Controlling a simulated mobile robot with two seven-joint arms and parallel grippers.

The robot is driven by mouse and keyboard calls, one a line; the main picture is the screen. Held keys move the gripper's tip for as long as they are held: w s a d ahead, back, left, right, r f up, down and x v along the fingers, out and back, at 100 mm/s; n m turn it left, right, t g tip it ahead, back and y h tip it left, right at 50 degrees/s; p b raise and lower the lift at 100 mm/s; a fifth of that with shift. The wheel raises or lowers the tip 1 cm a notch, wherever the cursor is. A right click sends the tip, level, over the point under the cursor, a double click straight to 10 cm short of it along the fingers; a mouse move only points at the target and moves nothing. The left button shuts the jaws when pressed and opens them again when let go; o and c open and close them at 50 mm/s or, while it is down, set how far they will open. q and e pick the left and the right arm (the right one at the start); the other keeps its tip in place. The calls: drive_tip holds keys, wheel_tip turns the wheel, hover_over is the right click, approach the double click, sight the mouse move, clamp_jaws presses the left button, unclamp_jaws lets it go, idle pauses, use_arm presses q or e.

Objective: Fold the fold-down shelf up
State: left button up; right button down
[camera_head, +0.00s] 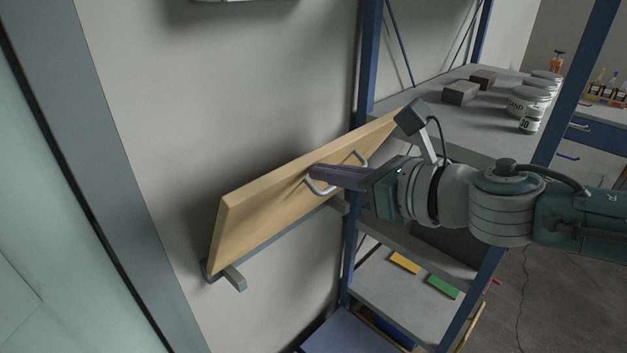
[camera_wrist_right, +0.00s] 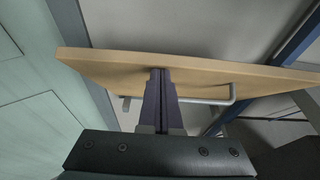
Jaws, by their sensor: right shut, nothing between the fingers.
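The fold-down shelf (camera_head: 262,213) is a pale wooden board on the wall, tilted steeply up, with its lower edge along a grey rail with brackets (camera_head: 236,279). A metal bar handle (camera_head: 319,188) sits on its face. My right gripper (camera_head: 316,171) is shut, with its fingertips at the board's face by the handle. In the right wrist view the shut fingers (camera_wrist_right: 158,75) reach the board (camera_wrist_right: 110,68), beside the handle (camera_wrist_right: 232,95); I cannot tell whether they touch it. My left gripper is not in view.
A blue-framed rack (camera_head: 365,60) stands right of the board, with blocks (camera_head: 460,92) and jars (camera_head: 528,98) on its upper shelf. A grey door frame (camera_head: 75,120) stands at the left. The wall above the board is clear.

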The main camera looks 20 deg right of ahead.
sight(305, 155)
drive_tip(key=w+r+p, duration=0.1)
drive_tip(key=w+a+r+g+p, duration=0.1)
drive_tip(key=shift+w+r, duration=0.15)
drive_tip(key=shift+w, duration=0.15)
drive_tip(key=shift+w+a+r+p, duration=0.2)
drive_tip(key=shift+w+p, duration=0.15)
drive_tip(key=shift+w, duration=0.05)
drive_tip(key=shift+w+a+r+p, duration=0.2)
drive_tip(key=shift+w+p, duration=0.1)
drive_tip(key=shift+w, duration=0.1)
drive_tip(key=w+a+r+b, duration=0.2)
drive_tip(key=w+a, duration=0.1)
drive_tip(key=w, duration=0.5)
drive_tip(key=shift+f, duration=0.2)
